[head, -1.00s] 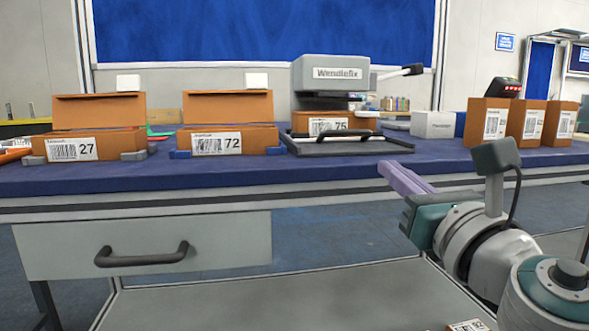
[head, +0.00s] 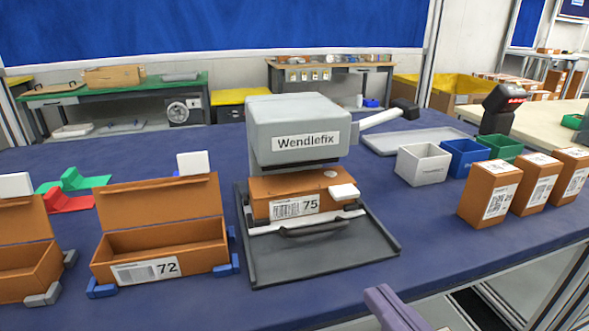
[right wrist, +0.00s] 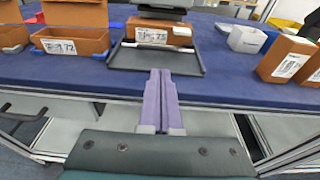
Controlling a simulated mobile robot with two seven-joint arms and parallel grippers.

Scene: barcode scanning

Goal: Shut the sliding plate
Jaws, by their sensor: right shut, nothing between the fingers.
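The sliding plate (head: 322,263) is a dark grey rimmed tray with a dark bar handle (head: 314,228). It sticks out toward me from under the grey Wendlefix press (head: 293,133). A brown box labelled 75 (head: 290,197) sits under the press head, behind the handle. In the right wrist view the plate (right wrist: 155,60) lies ahead of my fingertips. My right gripper (head: 385,300) shows its purple fingers at the bottom edge of the head view, in front of the table edge. In the right wrist view the fingers (right wrist: 161,75) are shut together and empty, apart from the plate. My left gripper is not in view.
An open brown box labelled 72 (head: 160,230) stands left of the plate, with another open box (head: 22,262) beyond it. Several upright brown boxes (head: 490,192) stand at right. White (head: 423,165), blue and green bins sit behind them.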

